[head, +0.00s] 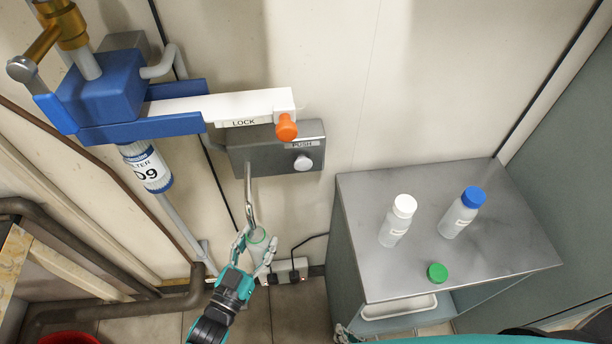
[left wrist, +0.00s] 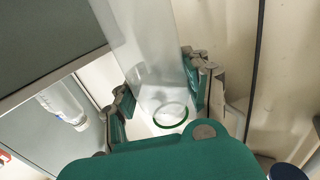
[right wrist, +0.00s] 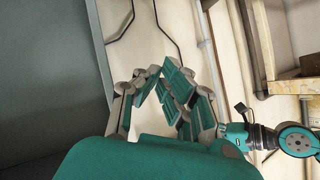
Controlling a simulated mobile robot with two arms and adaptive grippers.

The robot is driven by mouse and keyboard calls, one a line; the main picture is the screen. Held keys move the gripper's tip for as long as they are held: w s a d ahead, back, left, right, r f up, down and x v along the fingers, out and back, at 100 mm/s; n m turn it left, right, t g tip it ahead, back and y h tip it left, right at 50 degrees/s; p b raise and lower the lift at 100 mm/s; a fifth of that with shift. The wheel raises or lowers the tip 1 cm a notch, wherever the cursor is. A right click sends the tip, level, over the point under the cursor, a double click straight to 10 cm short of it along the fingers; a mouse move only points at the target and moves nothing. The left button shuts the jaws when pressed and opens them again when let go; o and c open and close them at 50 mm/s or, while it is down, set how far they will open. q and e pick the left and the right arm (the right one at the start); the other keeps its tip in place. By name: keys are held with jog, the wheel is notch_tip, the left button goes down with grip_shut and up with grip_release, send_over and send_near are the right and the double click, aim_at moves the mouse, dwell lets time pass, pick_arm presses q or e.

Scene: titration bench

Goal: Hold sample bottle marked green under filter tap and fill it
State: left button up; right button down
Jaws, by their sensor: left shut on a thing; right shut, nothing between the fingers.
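The green-marked sample bottle (head: 257,246) is clear, uncapped and has a green ring at its neck. My left gripper (head: 255,258) is shut around it and holds it just below the curved metal tap spout (head: 249,208). The bottle (left wrist: 158,65) and its ring also fill the middle of the left wrist view, between the fingers (left wrist: 160,95). I cannot tell whether water flows or how full the bottle is. The green cap (head: 437,272) lies on the cart.
The tap's grey box has a round PUSH button (head: 303,163). Above it is a white LOCK bar (head: 235,108) with an orange knob (head: 286,127). The metal cart (head: 500,255) carries a white-capped bottle (head: 398,222) and a blue-capped bottle (head: 462,213). A power socket is low on the wall.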

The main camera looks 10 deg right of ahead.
jog(key=w+a+r+n+t+y, duration=0.2)
jog(key=w+a+r+t, duration=0.15)
jog(key=r, duration=0.75)
jog(key=w+a+r+n+t+y, duration=0.1)
jog(key=w+a+r+t+y, duration=0.2)
jog(key=r, duration=0.8)
jog(key=w+d+r+n+g, duration=0.2)
jog(key=r+n, duration=0.3)
jog(key=n, duration=0.6)
jog(key=w+d+r+n+g, duration=0.2)
jog(key=w+d+r+n, duration=0.3)
jog(key=n, duration=0.7)
jog(key=shift+w+y, duration=0.2)
jog(key=shift+y, duration=0.1)
jog(key=shift+r, duration=0.1)
